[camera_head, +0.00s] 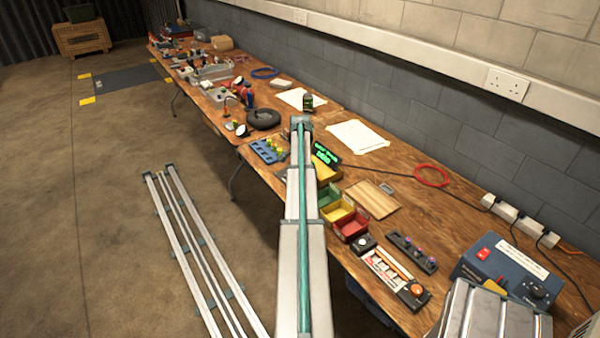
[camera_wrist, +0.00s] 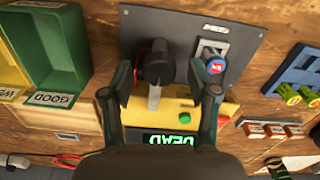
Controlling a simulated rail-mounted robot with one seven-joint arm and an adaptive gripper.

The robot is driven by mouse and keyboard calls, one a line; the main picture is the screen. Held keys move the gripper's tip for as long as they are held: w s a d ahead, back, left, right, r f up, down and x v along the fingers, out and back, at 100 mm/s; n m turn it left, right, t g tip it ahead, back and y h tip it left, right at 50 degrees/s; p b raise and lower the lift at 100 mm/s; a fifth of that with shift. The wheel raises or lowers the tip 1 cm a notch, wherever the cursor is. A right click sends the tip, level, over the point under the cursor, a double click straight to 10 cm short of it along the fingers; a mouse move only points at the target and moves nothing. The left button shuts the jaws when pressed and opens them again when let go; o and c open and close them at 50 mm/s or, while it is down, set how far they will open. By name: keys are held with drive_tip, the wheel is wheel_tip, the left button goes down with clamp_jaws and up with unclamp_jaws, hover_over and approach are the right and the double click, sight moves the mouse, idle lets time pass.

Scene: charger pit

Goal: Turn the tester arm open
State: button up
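In the wrist view the tester is a yellow box (camera_wrist: 180,112) with a dark grey plate (camera_wrist: 185,25), a green button (camera_wrist: 184,117) and a lit green display (camera_wrist: 166,139) reading DEAD, upside down here. A black arm-like part (camera_wrist: 155,64) with a red piece behind it and a pale grey stem stands on the tester. My gripper (camera_wrist: 161,76) is open, one finger on each side of this black part, with visible gaps. A blue-and-red-ended item (camera_wrist: 215,67) sits in a grey holder beside my right finger.
Green (camera_wrist: 48,45) and yellow bins stand left of the tester in the wrist view, close to my left finger. A blue rack (camera_wrist: 298,75) with green-ended cells is at right. In the head view the bench holds a red bin (camera_head: 352,226) and a blue power unit (camera_head: 508,270).

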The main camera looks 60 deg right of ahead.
wheel_tip(320, 180, up, 12)
idle(0.7)
idle(0.4)
